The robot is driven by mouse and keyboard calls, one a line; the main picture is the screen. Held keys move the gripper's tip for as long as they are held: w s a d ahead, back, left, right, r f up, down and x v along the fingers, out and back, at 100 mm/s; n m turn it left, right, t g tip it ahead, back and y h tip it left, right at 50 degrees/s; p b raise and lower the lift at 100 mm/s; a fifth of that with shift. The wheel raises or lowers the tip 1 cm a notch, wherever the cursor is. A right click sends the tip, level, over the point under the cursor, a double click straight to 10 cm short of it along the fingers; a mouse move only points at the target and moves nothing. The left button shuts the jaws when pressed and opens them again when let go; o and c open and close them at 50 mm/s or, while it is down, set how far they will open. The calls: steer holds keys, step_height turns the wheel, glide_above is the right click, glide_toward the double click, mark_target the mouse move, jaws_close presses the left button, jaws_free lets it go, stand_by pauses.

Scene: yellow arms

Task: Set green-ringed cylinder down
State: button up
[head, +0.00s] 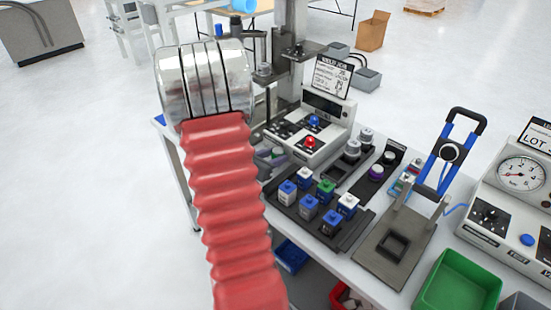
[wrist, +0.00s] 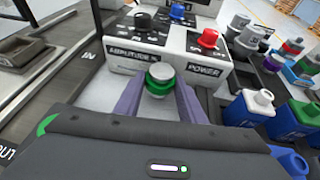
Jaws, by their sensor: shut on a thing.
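The green-ringed cylinder (wrist: 160,78) is pale metal grey on top with a green band around it. In the wrist view it stands upright between the two purple-grey fingers of my gripper (wrist: 157,92), which are shut on its sides. Its lower end is hidden, so I cannot tell whether it touches the surface under it. It is in front of the control box (wrist: 190,45), whose label reads POWER.
The control box carries a blue knob (wrist: 177,11) and a red knob (wrist: 208,38). Right of it is a rack of blue, green and white bottles (head: 326,187). A strip with grey and purple-ringed cylinders (head: 376,171) lies behind. A dark tray (wrist: 28,60) is left.

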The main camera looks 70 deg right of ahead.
steer(key=shift+f, duration=0.8)
steer(key=o, duration=1.1)
steer(key=shift+f, duration=0.1)
steer(key=shift+w+a+r, duration=0.1)
steer(key=shift+a+r, duration=0.1)
steer(key=v, duration=1.1)
steer(key=shift+a, duration=0.25)
steer(key=shift+w, duration=0.15)
